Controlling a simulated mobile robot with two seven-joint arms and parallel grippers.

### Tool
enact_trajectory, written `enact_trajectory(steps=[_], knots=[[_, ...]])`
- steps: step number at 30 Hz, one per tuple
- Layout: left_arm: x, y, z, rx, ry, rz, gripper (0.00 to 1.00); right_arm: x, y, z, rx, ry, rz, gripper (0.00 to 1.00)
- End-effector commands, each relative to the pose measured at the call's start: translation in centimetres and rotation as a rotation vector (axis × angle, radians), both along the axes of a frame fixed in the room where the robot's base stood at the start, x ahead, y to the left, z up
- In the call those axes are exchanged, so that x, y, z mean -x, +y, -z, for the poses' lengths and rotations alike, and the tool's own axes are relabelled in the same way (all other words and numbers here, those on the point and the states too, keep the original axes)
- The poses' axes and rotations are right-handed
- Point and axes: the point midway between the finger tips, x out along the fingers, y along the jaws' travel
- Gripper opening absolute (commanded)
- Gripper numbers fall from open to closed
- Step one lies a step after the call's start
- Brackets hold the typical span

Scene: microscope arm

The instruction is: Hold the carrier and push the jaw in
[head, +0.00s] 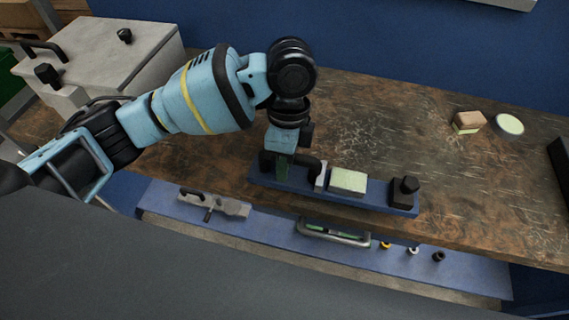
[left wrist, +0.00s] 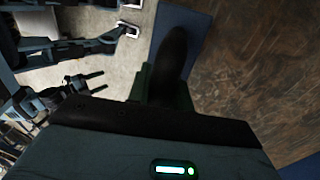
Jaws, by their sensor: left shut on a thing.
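The carrier is a long blue plate (head: 379,205) on the front of the wooden bench. A pale green block (head: 347,181) sits on it, with a light grey upright piece (head: 321,176) on its left. A black block with a knob (head: 404,193) stands at the plate's right end; I cannot tell which piece is the jaw. My left gripper (head: 285,168) is down at the plate's left end, shut on a dark handle. That rounded black handle (left wrist: 176,50) also shows in the left wrist view. The gripper hides much of it. My right gripper is not in view.
A grey box (head: 95,55) with black handles stands at the back left. A small tan and green block (head: 468,122) and a pale round dish (head: 509,124) lie at the right. A lower blue shelf (head: 270,230) holds small parts. The bench middle is clear.

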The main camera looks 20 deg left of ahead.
Motion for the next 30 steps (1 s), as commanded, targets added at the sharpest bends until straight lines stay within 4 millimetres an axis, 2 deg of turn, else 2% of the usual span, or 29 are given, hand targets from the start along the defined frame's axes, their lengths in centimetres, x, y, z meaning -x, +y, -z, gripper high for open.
enact_trajectory(steps=[30], knots=[[-4.3,0.8,0.7,0.007,-0.005,0.001,0.0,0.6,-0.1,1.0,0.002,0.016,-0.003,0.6]])
